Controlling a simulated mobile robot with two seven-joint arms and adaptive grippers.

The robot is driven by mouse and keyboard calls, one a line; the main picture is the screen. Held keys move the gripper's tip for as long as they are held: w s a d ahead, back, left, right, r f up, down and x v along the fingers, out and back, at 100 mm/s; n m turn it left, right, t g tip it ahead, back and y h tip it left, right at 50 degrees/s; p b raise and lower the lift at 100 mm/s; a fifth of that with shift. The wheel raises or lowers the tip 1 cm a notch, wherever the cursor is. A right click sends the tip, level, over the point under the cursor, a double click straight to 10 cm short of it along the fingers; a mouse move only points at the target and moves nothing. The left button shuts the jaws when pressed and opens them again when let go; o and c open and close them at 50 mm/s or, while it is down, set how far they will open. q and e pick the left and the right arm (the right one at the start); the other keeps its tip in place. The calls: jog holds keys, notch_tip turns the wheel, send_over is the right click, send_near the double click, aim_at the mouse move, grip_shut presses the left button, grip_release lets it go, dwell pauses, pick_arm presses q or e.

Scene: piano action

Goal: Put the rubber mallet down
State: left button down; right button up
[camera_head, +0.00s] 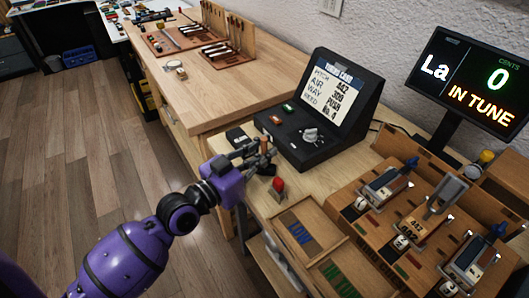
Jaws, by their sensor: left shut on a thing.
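My left gripper (262,156) reaches in from the left on its purple arm, over the left part of the near bench. It is shut on a small, partly hidden thing. This looks like the rubber mallet (264,146), with a brownish part showing between the dark fingers. Its full shape is hidden by the gripper, and I cannot tell whether it touches the bench. A small dark block (237,136) shows just behind the gripper. My right gripper is not in view.
A black console (318,115) stands behind the gripper, and a red knob (278,185) is just in front. A wooden tray (295,226) with blue and green strips lies nearer. A piano-action fixture (415,228) and tuning display (470,80) are at right. The far bench (215,88) has free room.

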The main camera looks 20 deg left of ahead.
pick_arm(q)
jog(key=shift+f, duration=0.2)
jog(key=c, duration=1.8)
grip_release()
jog(key=shift+r, duration=0.15)
jog(key=shift+s+a, duration=0.15)
jog(key=b+v, duration=0.2)
jog(key=v, duration=0.9)
jog(key=s+a+f+n+g+y, duration=0.15)
jog(key=s+f, duration=0.25)
jog(key=f, duration=0.4)
jog(key=s+f+n+g+y, duration=0.1)
jog(key=s+f+y, duration=0.2)
jog(key=s+f, duration=0.35)
jog(key=s+d+f+n+g+y, duration=0.2)
jog(key=s+f+g, duration=0.4)
jog(key=s+f, duration=1.3)
jog(key=shift+d+y, duration=0.4)
jog(key=shift+y, duration=0.25)
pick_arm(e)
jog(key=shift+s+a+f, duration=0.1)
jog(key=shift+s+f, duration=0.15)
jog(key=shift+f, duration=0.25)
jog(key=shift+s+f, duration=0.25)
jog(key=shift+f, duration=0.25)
pick_arm(q)
jog(key=shift+w+g, duration=0.1)
jog(key=shift+g, duration=0.15)
